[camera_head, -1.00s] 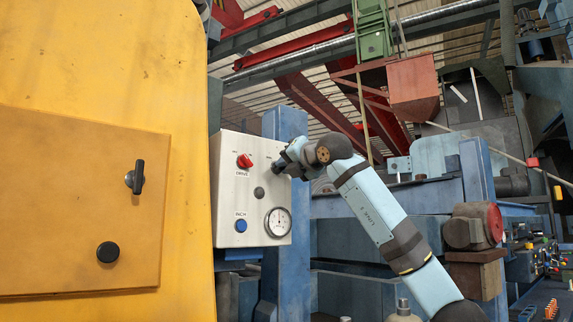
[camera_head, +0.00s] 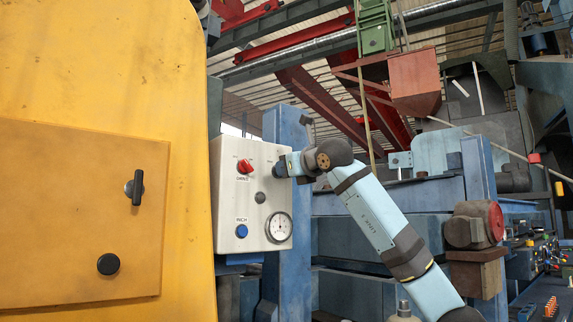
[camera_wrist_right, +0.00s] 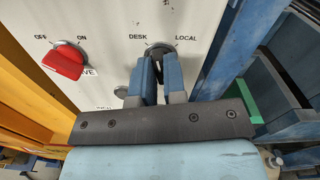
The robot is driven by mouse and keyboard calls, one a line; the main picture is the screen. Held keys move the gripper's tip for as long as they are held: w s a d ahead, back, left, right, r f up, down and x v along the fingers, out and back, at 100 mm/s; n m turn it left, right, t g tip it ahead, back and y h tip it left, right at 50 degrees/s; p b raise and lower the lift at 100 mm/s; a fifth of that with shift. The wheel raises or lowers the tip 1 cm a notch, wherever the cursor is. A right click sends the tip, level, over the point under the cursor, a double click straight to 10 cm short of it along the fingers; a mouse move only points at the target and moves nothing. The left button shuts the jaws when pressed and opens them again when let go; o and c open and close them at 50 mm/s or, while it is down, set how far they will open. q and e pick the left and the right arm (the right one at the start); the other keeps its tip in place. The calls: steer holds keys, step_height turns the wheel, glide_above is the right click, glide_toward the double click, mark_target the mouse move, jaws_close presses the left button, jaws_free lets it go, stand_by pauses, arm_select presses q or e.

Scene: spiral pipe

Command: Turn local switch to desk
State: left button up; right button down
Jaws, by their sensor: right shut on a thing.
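The desk/local switch (camera_wrist_right: 158,46) is a dark round knob on the pale control box (camera_head: 225,205), with DESK printed at its left and LOCAL at its right. My right gripper (camera_wrist_right: 158,62) is shut on this switch, with its blue fingers on either side. The fingers hide most of the handle, so I cannot tell clearly which label it points to. In the head view my right gripper (camera_head: 281,168) meets the box's upper right part and covers the switch. My left gripper is not in view.
The box also carries a red switch (camera_head: 245,166) marked OFF and ON, a dark button (camera_head: 260,198), a blue button (camera_head: 241,231) and a gauge (camera_head: 279,227). A yellow cabinet (camera_head: 100,70) stands close at left. A blue post (camera_head: 290,125) rises behind the box.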

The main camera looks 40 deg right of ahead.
steer(key=shift+a+n+p, duration=0.1)
steer(key=shift+n+p, duration=1)
steer(key=shift+n, duration=2)
steer(key=shift+f, duration=0.1)
steer(key=c, duration=1.2)
jaws_free()
